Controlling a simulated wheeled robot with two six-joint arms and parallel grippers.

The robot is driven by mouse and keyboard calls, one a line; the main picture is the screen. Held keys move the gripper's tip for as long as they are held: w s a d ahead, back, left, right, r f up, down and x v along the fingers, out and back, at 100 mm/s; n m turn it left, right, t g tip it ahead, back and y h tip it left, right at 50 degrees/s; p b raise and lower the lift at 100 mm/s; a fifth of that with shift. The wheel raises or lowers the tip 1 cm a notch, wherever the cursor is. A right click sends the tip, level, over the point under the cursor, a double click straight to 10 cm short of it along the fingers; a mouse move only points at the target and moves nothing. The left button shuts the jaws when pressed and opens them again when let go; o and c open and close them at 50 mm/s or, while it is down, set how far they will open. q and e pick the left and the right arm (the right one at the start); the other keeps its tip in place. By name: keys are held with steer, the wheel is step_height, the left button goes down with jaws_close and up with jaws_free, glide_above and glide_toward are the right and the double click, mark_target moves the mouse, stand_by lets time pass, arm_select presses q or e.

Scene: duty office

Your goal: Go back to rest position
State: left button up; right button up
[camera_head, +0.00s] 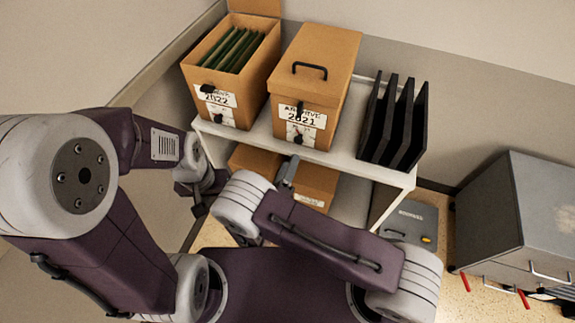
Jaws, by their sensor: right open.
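My right arm reaches in from the lower right and folds back toward the middle. Its gripper (287,174) is open, mostly hidden behind my own arm link, with a grey finger showing in front of the shelf's lower level. My left arm comes in from the left. Its gripper end (200,196) is dark and partly covered, near the shelf's left leg, and its jaws cannot be made out. Nothing is seen held in either gripper.
A white shelf (343,163) carries an open 2022 archive box (215,96) with green folders, a closed 2021 archive box (315,75) and a black file rack (392,122). Brown boxes (316,184) sit below. A grey case (410,220) and grey cabinet (535,210) stand right.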

steer(key=s+d+r+m+g+h+p, duration=0.2)
steer(key=d+r+m+g+h, duration=0.1)
steer(key=d+m+g, duration=0.4)
steer(key=s+d+r+m+g+h+p, duration=0.1)
steer(key=s+d+r+m+g+h, duration=0.2)
steer(key=d+m, duration=0.55)
steer(key=s+d+r+m+g+y+p, duration=0.25)
steer(key=s+d+m+g+y, duration=0.25)
steer(key=s+m+g, duration=0.65)
steer(key=w+a+r+m+t+y+p, duration=0.2)
steer(key=r+m+t+y, duration=0.3)
steer(key=m, duration=1.2)
steer(key=shift+w+a+t+y, duration=0.35)
steer(key=shift+w+a+y, duration=0.3)
steer(key=shift+y, duration=0.55)
